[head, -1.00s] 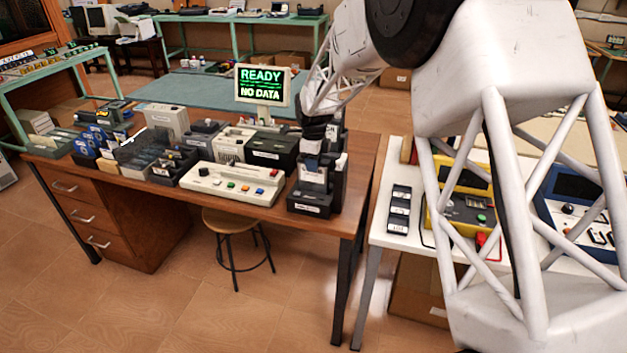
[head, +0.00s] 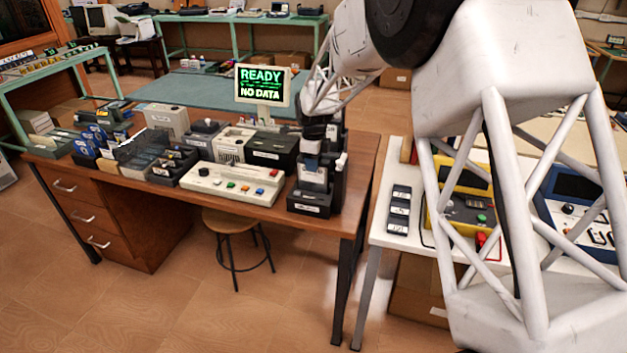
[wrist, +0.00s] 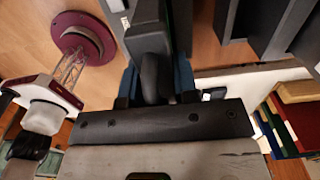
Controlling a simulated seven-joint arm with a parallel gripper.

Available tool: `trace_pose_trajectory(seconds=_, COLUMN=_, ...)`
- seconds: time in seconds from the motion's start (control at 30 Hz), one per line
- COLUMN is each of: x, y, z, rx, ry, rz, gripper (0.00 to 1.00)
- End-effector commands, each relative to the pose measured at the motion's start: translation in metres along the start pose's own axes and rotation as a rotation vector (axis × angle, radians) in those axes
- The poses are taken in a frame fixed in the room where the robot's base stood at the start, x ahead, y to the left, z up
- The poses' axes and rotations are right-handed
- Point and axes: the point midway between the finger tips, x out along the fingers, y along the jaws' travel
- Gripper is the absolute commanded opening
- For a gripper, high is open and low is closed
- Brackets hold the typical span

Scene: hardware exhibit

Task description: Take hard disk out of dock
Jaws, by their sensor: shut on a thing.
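The hard disk (head: 312,176), a small unit with a pale front, stands upright in the black dock (head: 309,204) at the right end of the wooden desk. My gripper (head: 312,149) comes down from above and is shut on the top of the hard disk. The disk's lower part is hidden by the dock. In the wrist view, my gripper's fingers (wrist: 155,85) show blue sides around a dark shape in the middle; the disk's edges are hard to tell there.
A pale console with coloured buttons (head: 234,184) lies left of the dock. A black box (head: 270,150) and a monitor reading "READY NO DATA" (head: 262,85) stand behind. A white table (head: 385,238) with a yellow device (head: 465,208) is at the right, across a gap.

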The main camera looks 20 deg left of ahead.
Motion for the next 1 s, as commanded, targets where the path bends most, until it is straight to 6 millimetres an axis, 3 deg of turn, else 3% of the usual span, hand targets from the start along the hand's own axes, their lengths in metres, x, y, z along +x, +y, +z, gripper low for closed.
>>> trace_pose_trajectory(seconds=0.67, x=-0.005, y=-0.001, z=0.000, rx=0.000, ry=-0.001, rz=-0.002, gripper=0.00)
trace_pose_trajectory(seconds=1.0, x=-0.039, y=-0.001, z=0.000, rx=0.000, ry=-0.002, rz=-0.003, gripper=0.00)
